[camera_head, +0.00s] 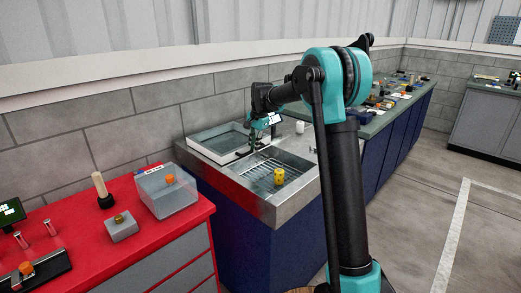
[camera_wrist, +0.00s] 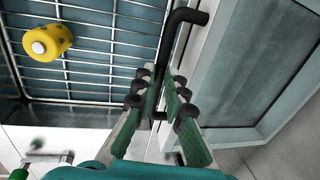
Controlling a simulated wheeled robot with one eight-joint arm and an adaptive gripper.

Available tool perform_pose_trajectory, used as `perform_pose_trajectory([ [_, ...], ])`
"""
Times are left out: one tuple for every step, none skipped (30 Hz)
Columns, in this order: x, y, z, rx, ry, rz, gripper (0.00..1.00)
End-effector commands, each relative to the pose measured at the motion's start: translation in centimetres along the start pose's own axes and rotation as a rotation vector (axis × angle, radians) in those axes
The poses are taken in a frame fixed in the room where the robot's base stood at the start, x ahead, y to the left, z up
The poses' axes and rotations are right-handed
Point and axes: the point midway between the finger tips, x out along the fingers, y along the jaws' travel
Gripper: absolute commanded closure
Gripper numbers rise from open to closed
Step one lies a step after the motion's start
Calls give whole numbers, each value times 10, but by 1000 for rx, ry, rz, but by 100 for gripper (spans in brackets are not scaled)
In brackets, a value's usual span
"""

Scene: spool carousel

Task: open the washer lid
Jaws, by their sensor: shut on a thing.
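The washer is a steel basin (camera_head: 297,178) with a wire rack inside. Its lid, a pale frame around a glassy panel (camera_head: 208,135), lies to the left of the open basin in the head view. The lid's frame fills the right side of the wrist view (camera_wrist: 222,65). A black bent handle (camera_wrist: 178,35) runs along the lid's edge beside the rack. My gripper (camera_wrist: 160,108) is shut on this handle, its green-padded fingers on either side. In the head view my gripper (camera_head: 252,146) is at the lid's basin-side edge, and the grip itself is too small to make out.
A yellow spool (camera_head: 279,176) stands on the rack (camera_wrist: 90,75), clear of my fingers. A white cylinder (camera_head: 300,127) stands behind the basin. A cluttered counter (camera_head: 375,122) extends behind my arm. The floor at right is free.

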Motion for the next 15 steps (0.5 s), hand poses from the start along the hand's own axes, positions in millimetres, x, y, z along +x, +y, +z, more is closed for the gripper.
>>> perform_pose_trajectory([
  [0, -2, 0, -1, 1, -1, 100],
  [0, -2, 0, -1, 1, -1, 100],
  [0, -3, 0, -1, 1, -1, 100],
  [0, -3, 0, -1, 1, 0, 100],
  [0, -3, 0, -1, 1, 0, 100],
  [0, -3, 0, -1, 1, 0, 100],
  [0, -3, 0, 0, 1, 0, 100],
  [0, -3, 0, 0, 1, -1, 100],
  [0, -3, 0, 0, 1, -1, 100],
  [0, -3, 0, 0, 1, -1, 100],
  [0, -3, 0, 0, 1, 0, 100],
  [0, -3, 0, 0, 1, 0, 86],
  [0, -2, 0, 0, 1, 0, 82],
  [0, -2, 0, 0, 1, 0, 79],
  [0, -2, 0, 0, 1, 0, 74],
])
